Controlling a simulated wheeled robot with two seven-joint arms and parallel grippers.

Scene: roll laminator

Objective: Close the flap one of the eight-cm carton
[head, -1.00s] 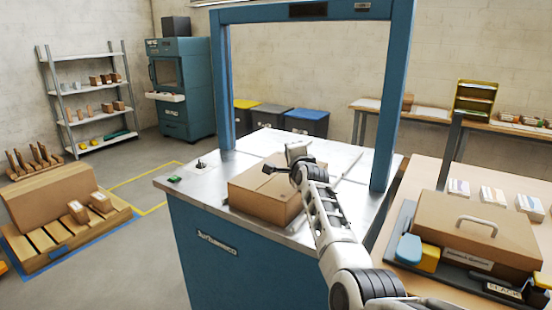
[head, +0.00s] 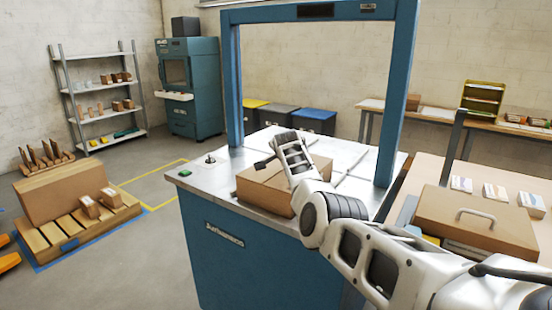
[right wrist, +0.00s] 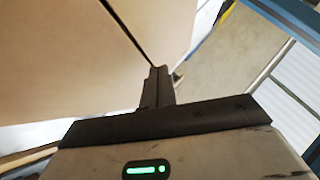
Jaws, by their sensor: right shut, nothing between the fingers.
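The brown carton (head: 262,195) sits on the metal top of the blue machine, under its frame. Its top looks nearly flat in the head view, and my arm hides part of it. My right gripper (head: 262,164) is over the carton's far left top edge. In the right wrist view the shut, empty fingers (right wrist: 157,87) are close to the carton's brown panels (right wrist: 70,70), and a dark seam between panels runs down to the fingertips. I cannot tell whether they touch, or which panel is flap one. My left gripper is out of view.
A table at right holds a brown case (head: 475,222) with a handle. A pallet (head: 60,235) with boxes stands on the floor at left.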

